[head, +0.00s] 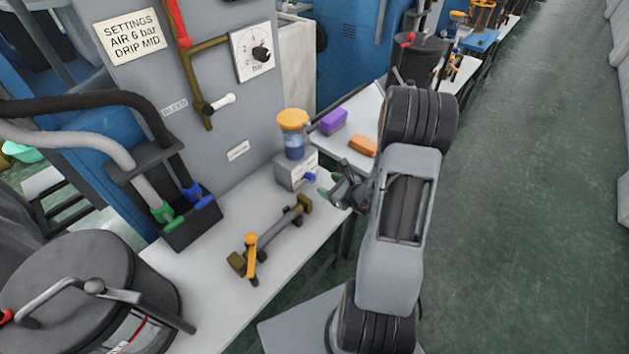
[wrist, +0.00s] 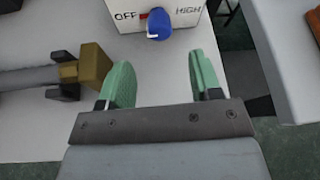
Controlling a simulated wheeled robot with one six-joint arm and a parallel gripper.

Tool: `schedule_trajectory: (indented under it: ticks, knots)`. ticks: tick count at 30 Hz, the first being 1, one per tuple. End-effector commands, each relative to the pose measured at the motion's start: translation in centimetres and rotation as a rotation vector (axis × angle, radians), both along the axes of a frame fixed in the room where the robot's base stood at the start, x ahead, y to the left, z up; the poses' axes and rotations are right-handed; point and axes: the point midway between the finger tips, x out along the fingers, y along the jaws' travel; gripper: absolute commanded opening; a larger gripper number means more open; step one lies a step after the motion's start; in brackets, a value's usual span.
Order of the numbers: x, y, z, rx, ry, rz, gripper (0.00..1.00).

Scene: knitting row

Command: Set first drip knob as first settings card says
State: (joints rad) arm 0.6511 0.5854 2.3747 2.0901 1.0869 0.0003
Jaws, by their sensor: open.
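The blue drip knob (wrist: 160,24) sits on the front of a white box (wrist: 118,12) between the words OFF and HIGH. A small red mark shows beside the knob on the OFF side. The frame's top edge cuts off the box, and I cannot tell the knob's exact setting. In the head view the knob (head: 310,178) is on a grey-white box (head: 290,172) under an oiler with an orange lid (head: 293,118). The settings card (head: 128,36) reads AIR 6 bar, DRIP MID. My gripper (wrist: 163,75) is open and empty, with its green fingertips short of the knob, one either side.
A brown-ended pipe with an orange lever (head: 270,238) lies on supports on the white bench (head: 205,280), left of my gripper. Purple (head: 333,121) and orange (head: 362,146) blocks lie on the neighbouring table. A bar gauge (head: 253,52) hangs on the grey panel.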

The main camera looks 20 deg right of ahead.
Motion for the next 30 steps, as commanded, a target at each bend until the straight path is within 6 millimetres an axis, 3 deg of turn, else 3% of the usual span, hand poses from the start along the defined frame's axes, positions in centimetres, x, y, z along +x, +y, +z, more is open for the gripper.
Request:
schedule_trajectory:
  ticks: [6, 12, 27, 30]
  knots:
    - [3.5, 1.3, -1.6, -0.001, 0.001, 0.004, 0.58]
    - [5.6, 1.9, -2.4, -0.001, -0.001, 0.003, 0.58]
    - [6.6, 2.3, -2.8, -0.001, 0.000, 0.001, 0.58]
    - [6.6, 2.3, -2.8, -0.001, 0.000, 0.001, 0.51]
